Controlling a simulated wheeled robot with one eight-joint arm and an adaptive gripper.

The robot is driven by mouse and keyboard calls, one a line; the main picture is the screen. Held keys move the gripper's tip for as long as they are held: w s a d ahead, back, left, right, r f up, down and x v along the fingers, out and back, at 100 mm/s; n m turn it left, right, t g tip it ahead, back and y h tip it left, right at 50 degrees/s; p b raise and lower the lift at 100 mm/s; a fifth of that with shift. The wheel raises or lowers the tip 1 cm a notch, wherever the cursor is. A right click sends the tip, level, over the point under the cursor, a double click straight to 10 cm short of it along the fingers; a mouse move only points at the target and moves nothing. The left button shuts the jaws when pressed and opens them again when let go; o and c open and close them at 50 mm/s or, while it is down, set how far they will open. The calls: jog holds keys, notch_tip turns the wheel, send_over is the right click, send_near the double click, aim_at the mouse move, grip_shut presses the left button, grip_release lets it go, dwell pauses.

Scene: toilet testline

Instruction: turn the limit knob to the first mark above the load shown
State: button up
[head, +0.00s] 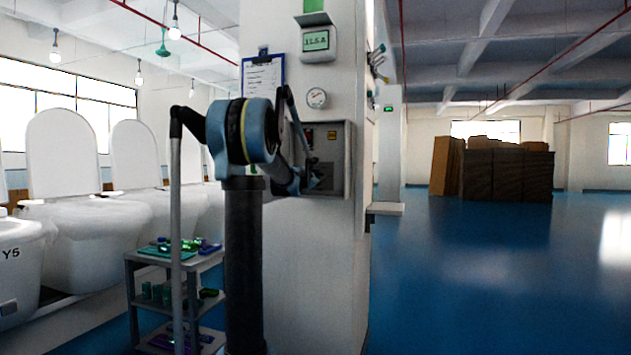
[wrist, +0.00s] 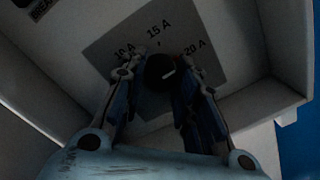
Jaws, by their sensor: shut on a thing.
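The limit knob (wrist: 158,72) is a dark round knob on a grey scale plate (wrist: 112,42) marked 10 A, 15 A and 20 A. Its white pointer line slants to the right, toward the 20 A side. My gripper (wrist: 154,78) is shut on the knob, with one finger on each side. In the head view my gripper (head: 316,181) is at the grey control box (head: 337,135) on the pillar, and the arm hides the knob. The load display (head: 316,41) above shows green characters, too small to read surely.
A round gauge (head: 317,98) and a clipboard (head: 263,75) are on the pillar near the box. A shelf cart (head: 134,268) with small parts stands at lower left, beside a row of white toilets (head: 100,222).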

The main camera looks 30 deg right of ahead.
jog(key=shift+n, duration=0.3)
jog(key=n, duration=0.4)
jog(key=shift+n, duration=0.4)
jog(key=n+t, duration=0.1)
jog(key=n, duration=0.5)
jog(key=shift+w+a+n, duration=0.1)
jog(key=shift+n, duration=0.2)
jog(key=shift+f, duration=0.1)
